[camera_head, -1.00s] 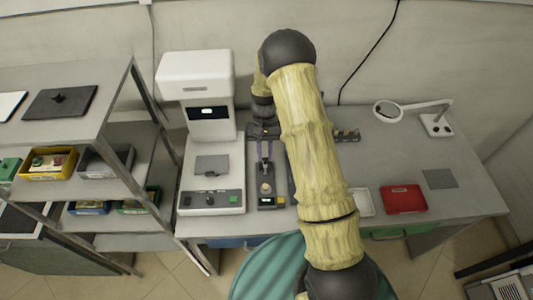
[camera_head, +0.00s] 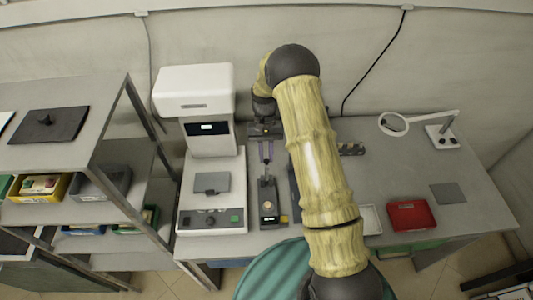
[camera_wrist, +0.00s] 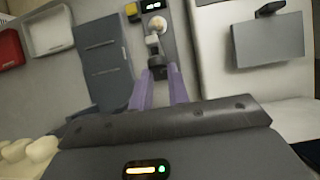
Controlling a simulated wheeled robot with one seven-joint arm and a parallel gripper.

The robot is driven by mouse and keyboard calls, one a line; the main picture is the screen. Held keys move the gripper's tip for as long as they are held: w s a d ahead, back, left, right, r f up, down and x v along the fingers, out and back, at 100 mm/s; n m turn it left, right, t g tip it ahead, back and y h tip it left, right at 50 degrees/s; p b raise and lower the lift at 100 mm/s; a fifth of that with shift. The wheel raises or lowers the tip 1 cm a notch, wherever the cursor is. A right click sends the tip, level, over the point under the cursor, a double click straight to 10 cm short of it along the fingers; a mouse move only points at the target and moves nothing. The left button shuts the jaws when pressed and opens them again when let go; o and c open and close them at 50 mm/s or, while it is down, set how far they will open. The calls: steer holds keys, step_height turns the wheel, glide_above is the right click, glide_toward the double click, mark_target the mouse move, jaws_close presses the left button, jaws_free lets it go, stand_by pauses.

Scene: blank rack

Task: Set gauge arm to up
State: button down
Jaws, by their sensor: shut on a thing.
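The gauge (camera_head: 269,212) is a narrow dark unit on the bench, with a round cream piece on top and a yellow part at its front corner. In the wrist view the gauge (camera_wrist: 172,42) shows its lit display and the cream piece (camera_wrist: 157,24). The gauge arm (camera_wrist: 153,44) is a short piece with a pale block and a dark end, behind the cream piece. My gripper (camera_wrist: 159,75) has purple fingers shut on the dark end of this arm. In the head view my gripper (camera_head: 266,152) is at the gauge's back end. The arm's exact tilt is hard to tell.
A white machine (camera_head: 212,160) with a grey plate stands close left of the gauge. A dark grey block (camera_wrist: 103,62) lies close on its other side. Shelving stands at left.

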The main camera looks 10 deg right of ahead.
steer(key=c, duration=1.3)
jaws_free()
steer(key=shift+w, duration=0.1)
steer(key=shift+d, duration=0.1)
steer(key=shift+w, duration=0.15)
steer(key=b+v, duration=0.3)
steer(key=v, duration=1.4)
steer(key=shift+r, duration=0.2)
